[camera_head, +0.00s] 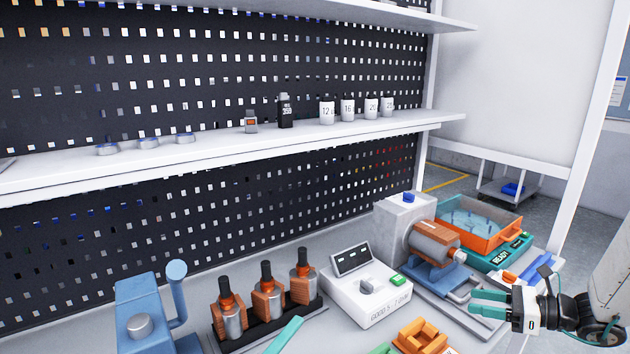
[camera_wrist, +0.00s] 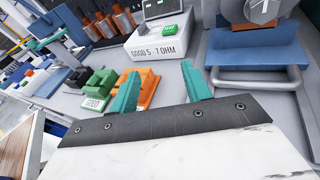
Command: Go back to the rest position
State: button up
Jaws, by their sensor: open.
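My gripper (camera_head: 488,304) is at the lower right of the head view, above the front right of the bench, with its teal fingers pointing left. In the wrist view my gripper (camera_wrist: 160,90) shows its two teal fingers spread apart. Nothing is between them. An orange block-like fixture (camera_head: 423,336) lies on the bench to the left of the gripper in the head view. In the wrist view the orange fixture (camera_wrist: 148,88) shows behind the left finger, beside a green fixture (camera_wrist: 98,84) marked GOOD.
A white tester (camera_head: 366,297) stands mid-bench. Right of it are a motor in a blue cradle (camera_head: 434,272) and an orange bin (camera_head: 490,240). A rack with several orange-and-grey parts (camera_head: 268,300) and a blue press (camera_head: 146,310) stand left. A shelf (camera_head: 220,150) runs above.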

jog(key=s+a+r+n+g+h, duration=0.2)
jog(key=s+a+r+n+h, duration=0.1)
jog(key=s+n, duration=0.5)
jog(key=s+a+r+n+g+h, duration=0.2)
jog(key=s+a+r+n+h, duration=0.2)
jog(key=s+r+n, duration=0.4)
jog(key=s+a+r+n+g+h, duration=0.3)
jog(key=s+r+n+h, duration=0.3)
jog(key=s+n, duration=0.4)
jog(key=shift+s+a+r, duration=0.2)
jog(key=shift+a+r, duration=0.05)
jog(key=shift+a, duration=0.4)
